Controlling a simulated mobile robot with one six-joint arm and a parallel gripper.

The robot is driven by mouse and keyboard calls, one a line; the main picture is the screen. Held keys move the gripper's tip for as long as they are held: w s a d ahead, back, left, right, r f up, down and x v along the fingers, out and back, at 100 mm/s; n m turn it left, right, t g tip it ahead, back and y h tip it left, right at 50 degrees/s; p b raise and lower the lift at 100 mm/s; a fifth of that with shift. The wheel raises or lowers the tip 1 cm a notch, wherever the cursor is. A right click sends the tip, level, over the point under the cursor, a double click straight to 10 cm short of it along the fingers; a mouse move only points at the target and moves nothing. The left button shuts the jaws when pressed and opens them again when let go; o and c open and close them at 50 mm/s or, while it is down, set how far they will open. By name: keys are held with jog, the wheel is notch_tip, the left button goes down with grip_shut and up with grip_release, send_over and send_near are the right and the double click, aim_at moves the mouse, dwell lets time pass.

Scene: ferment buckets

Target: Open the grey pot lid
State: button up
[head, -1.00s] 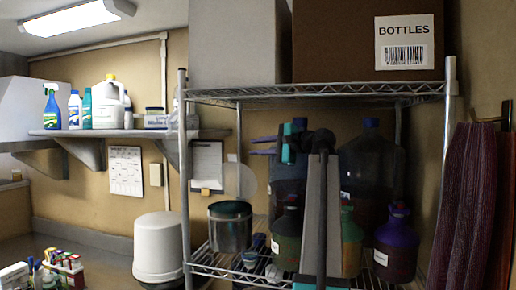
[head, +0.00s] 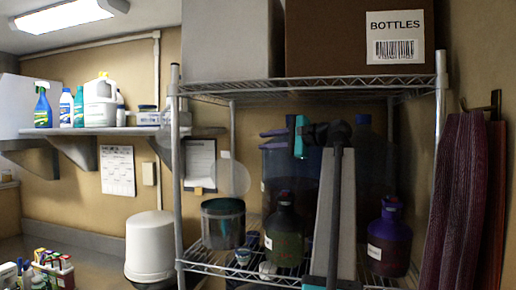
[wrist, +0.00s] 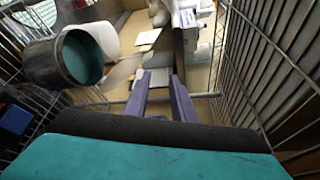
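The grey pot (head: 223,228) stands upright on the wire shelf, left of the bottles. Its top shows a teal round face in the wrist view (wrist: 82,57); I cannot tell whether this is a lid or the inside. A pale, see-through disc (head: 237,178) shows above and behind the pot; I cannot tell whether it is joined to it. My gripper (head: 268,140) is right of and above the pot, pointing left. Its two purple fingers (wrist: 162,92) are apart with nothing between them, and they do not touch the pot.
A dark bottle (head: 284,237) and a purple bottle (head: 389,238) stand on the shelf, with large jugs behind. Shelf posts (head: 176,180) and an upper wire shelf (head: 310,88) frame the space. A white bucket (head: 150,245) stands left, outside the rack.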

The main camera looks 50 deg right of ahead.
jog(key=s+b, duration=0.2)
jog(key=s, duration=0.4)
jog(key=shift+s+r, duration=0.4)
jog(key=shift+r, duration=0.05)
jog(key=shift+d, duration=0.1)
